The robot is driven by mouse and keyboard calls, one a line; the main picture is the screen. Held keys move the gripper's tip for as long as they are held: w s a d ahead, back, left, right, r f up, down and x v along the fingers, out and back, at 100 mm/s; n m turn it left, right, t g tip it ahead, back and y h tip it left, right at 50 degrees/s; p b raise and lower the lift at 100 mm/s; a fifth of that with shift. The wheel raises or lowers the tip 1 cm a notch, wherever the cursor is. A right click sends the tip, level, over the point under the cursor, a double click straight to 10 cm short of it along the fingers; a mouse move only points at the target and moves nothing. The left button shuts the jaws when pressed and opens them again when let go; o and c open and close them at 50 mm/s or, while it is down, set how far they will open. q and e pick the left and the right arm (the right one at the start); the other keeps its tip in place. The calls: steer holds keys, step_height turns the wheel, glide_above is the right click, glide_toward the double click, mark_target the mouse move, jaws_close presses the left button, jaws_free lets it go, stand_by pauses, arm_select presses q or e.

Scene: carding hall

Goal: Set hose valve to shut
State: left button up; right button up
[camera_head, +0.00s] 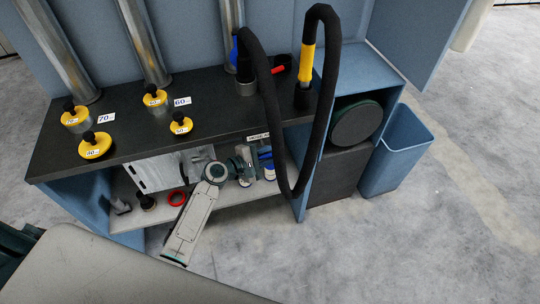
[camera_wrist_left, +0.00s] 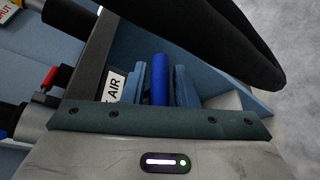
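A blue bar (camera_wrist_left: 160,78), which looks like the hose valve's lever, is beside a white label ending in "AIR" (camera_wrist_left: 114,88) in the left wrist view. In the head view, blue parts (camera_head: 265,153) show just under the label (camera_head: 258,137) on the bench's front edge. My left gripper (camera_head: 252,162) reaches in there from below. In the left wrist view, its two fingers (camera_wrist_left: 160,88) stand either side of the blue bar, with narrow gaps; it looks open. The valve's body is mostly hidden. A cut-off label (camera_wrist_left: 10,10) shows at the top left. My right gripper is not in view.
A thick black hose (camera_head: 268,95) loops down past the bench's right end, close to my left gripper. A red-handled part (camera_head: 278,69) lies on the dark benchtop (camera_head: 220,105). A blue bin (camera_head: 398,155) stands right; the floor beyond is clear.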

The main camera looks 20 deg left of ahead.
arm_select(q)
steer(key=shift+o, duration=0.7)
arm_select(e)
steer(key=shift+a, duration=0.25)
arm_select(q)
steer(key=shift+a, duration=0.1)
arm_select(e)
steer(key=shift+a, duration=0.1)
